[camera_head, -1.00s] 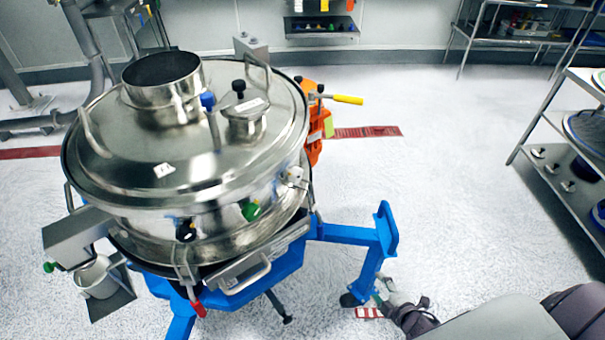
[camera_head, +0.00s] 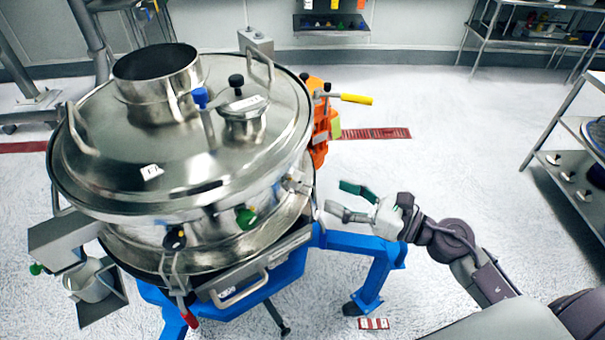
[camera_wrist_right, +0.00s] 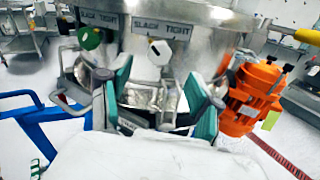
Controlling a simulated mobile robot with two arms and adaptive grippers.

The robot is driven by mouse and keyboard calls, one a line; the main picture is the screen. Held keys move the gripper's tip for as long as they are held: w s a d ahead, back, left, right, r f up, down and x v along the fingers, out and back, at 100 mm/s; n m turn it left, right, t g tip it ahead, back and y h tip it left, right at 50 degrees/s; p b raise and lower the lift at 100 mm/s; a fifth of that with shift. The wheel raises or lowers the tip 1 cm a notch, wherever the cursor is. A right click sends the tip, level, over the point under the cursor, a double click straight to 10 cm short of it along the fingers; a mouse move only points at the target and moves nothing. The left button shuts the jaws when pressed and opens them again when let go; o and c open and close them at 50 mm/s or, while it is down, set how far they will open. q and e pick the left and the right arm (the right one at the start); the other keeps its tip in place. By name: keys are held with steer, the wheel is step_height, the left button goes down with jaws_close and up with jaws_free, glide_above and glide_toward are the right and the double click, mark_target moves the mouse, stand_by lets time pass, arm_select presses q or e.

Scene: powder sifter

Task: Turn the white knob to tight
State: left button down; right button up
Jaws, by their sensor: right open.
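In the head view my right gripper (camera_head: 341,199) is at the right side of the steel sifter (camera_head: 140,205), with a gap between fingertips and drum. I cannot clearly make out the white knob in the head view. My left gripper is not in view.
A green knob (camera_wrist_right: 90,38) sits left of the white one, under its own label. An orange motor (camera_wrist_right: 252,97) is close to the right. The blue frame (camera_head: 370,245) stands below my right gripper. Open floor lies to the right, up to a metal shelf (camera_head: 562,190).

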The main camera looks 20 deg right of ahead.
mark_target(302, 180)
steer(key=p+x, duration=0.2)
steer(key=x, duration=0.6)
steer(key=shift+r+p, duration=0.15)
steer(key=shift+p, duration=0.2)
steer(key=shift+w+a, duration=0.35)
steer(key=shift+w, duration=0.1)
steer(key=c, duration=1.2)
steer(key=shift+o, duration=0.2)
